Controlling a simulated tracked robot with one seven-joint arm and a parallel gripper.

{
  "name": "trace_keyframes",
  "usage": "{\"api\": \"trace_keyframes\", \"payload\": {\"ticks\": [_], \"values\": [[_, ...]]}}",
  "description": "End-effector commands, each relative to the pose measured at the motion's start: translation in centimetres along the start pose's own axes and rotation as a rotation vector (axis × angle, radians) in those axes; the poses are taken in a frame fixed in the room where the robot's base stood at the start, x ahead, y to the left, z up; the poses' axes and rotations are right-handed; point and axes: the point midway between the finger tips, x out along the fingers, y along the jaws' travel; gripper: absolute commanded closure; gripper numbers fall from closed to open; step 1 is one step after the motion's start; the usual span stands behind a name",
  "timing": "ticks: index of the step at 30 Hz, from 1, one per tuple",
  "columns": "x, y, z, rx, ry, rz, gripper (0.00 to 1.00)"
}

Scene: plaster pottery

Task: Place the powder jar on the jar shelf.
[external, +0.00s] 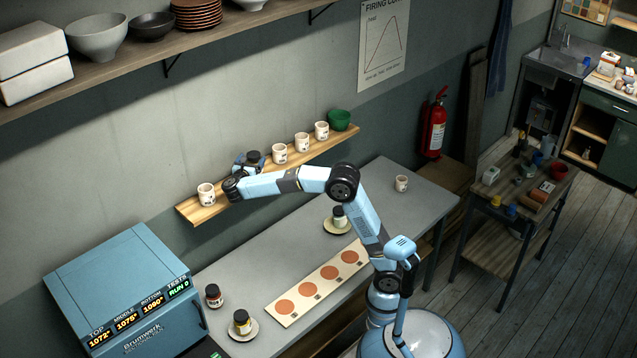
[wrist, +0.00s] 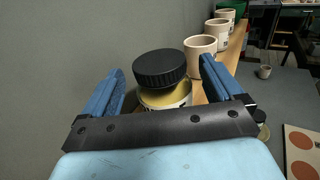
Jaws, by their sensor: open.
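A jar with a black lid (wrist: 160,69) and a yellowish shoulder (wrist: 167,98) stands between the spread fingers of my gripper (wrist: 160,88) in the wrist view. It appears to be the powder jar, though its label is mostly hidden. In the external view its black lid (external: 254,156) shows at the wooden jar shelf (external: 205,209), between white cups; my gripper (external: 243,166) partly hides it. My gripper is open around the jar, with a finger on each side. Whether its base rests on the shelf is hidden.
Below, the grey table (external: 385,205) holds other jars (external: 213,296) (external: 242,321) (external: 339,216) and a board with orange discs (external: 287,313).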

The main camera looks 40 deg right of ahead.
Motion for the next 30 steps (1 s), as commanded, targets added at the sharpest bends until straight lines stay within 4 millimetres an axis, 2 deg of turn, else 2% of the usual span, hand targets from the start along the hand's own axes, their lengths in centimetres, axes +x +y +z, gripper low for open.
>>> {"api": "trace_keyframes", "payload": {"ticks": [1, 6, 12, 18, 30], "values": [[-1.2, 0.1, 0.0, 0.000, 0.000, 0.004, 0.07], [-4.3, 0.0, 0.0, 0.000, -0.001, 0.003, 0.07], [-6.6, 0.0, 0.0, 0.000, 0.000, 0.002, 0.07], [-7.3, 0.0, 0.0, 0.000, 0.000, 0.000, 0.07], [-7.3, 0.0, 0.0, 0.000, 0.000, 0.000, 0.07]]}}
